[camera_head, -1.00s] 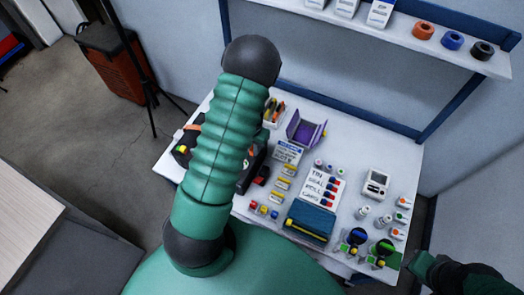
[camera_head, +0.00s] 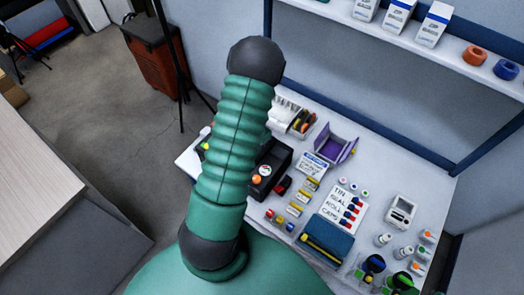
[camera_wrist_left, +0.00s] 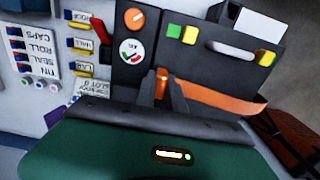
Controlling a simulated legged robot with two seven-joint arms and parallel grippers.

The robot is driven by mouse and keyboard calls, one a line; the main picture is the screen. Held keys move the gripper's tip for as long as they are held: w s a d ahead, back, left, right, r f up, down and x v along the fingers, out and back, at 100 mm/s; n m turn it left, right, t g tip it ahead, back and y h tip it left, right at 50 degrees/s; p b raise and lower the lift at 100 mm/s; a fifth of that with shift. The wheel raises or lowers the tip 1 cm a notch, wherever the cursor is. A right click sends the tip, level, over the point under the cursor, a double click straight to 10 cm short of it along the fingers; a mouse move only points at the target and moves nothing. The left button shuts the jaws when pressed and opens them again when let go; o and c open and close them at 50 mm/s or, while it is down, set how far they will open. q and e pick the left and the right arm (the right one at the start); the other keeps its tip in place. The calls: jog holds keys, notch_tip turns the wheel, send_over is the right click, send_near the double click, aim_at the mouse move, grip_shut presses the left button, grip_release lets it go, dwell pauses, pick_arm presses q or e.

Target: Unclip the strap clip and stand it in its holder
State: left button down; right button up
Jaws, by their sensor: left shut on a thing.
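In the left wrist view my left gripper (camera_wrist_left: 162,88) is shut on a small orange piece (camera_wrist_left: 163,76), which looks like the strap clip. Its fingertips hide most of it. An orange strap (camera_wrist_left: 220,100) runs from beside the fingers to the right, along a black device (camera_wrist_left: 197,70) with a dial and coloured buttons. I cannot tell whether the piece is still joined to the strap. In the head view my green arm covers the gripper and part of the black device (camera_head: 270,160). I cannot make out which item is the clip's holder. My right gripper is not in view.
A purple open bin (camera_head: 335,150), a lettered card (camera_head: 335,208), a blue case (camera_head: 328,240) and several small bottles stand on the white table (camera_head: 375,170). A rack of pens (camera_head: 303,122) is at the back. A shelf (camera_head: 400,42) hangs above.

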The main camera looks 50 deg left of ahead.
pick_arm(q)
jog(key=s+a, duration=0.1)
jog(key=a, duration=0.1)
jog(key=s+a+b, duration=0.1)
jog(key=a, duration=0.1)
jog(key=s+a, duration=0.1)
jog(key=a, duration=0.2)
jog(key=shift+s, duration=0.25)
jog(key=s+a, duration=0.1)
jog(key=a, duration=0.2)
jog(key=s+a+b, duration=0.1)
jog(key=s+a, duration=0.1)
jog(key=a, duration=0.1)
jog(key=s+a+b, duration=0.1)
jog(key=a, duration=0.1)
jog(key=shift+s+a, duration=0.3)
jog(key=shift+a, duration=0.1)
jog(key=shift+s+a, duration=0.15)
jog(key=shift+a, duration=0.1)
jog(key=s+a+b, duration=0.1)
jog(key=s+a, duration=0.4)
jog(key=a, duration=0.4)
jog(key=shift+a, duration=0.25)
jog(key=shift+w, duration=0.1)
